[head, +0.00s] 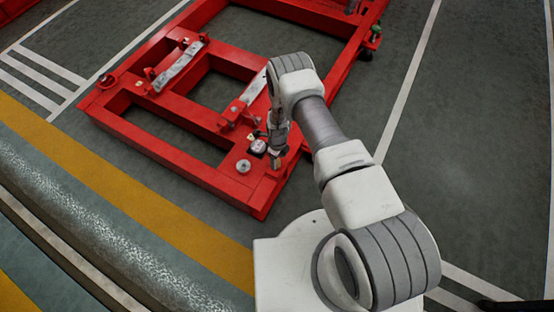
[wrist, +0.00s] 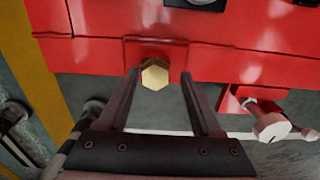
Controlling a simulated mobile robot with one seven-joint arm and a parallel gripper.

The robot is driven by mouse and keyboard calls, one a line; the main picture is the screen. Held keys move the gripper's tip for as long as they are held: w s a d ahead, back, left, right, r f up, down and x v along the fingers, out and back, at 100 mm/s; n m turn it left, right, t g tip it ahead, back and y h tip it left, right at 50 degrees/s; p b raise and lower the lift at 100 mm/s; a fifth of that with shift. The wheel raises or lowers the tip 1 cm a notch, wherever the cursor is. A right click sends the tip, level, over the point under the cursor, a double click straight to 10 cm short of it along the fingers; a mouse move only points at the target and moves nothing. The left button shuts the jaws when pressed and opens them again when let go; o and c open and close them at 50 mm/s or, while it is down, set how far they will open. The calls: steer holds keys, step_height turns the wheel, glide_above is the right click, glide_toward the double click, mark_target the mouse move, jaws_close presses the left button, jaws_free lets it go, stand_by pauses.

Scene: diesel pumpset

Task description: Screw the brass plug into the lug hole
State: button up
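In the wrist view the brass plug (wrist: 154,74) shows its hexagonal head against the red lug (wrist: 176,55) on the side of the red frame. The hole is hidden behind the head, so I cannot tell how deep the plug sits. My gripper (wrist: 160,73) is open, with one finger on each side of the plug head and a visible gap on both sides. In the head view my gripper (head: 276,160) is low at the near corner of the red frame (head: 180,157). The plug cannot be made out there.
A round silver fitting (head: 243,166) and a white-faced round part (head: 258,147) sit on the frame beside my gripper. Grey floor (head: 450,170) right of the frame is clear.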

steer(key=shift+a, duration=0.1)
steer(key=shift+s, duration=0.1)
steer(key=n, duration=0.5)
steer(key=shift+a, duration=0.2)
steer(key=n, duration=0.7)
steer(key=shift+a, duration=0.2)
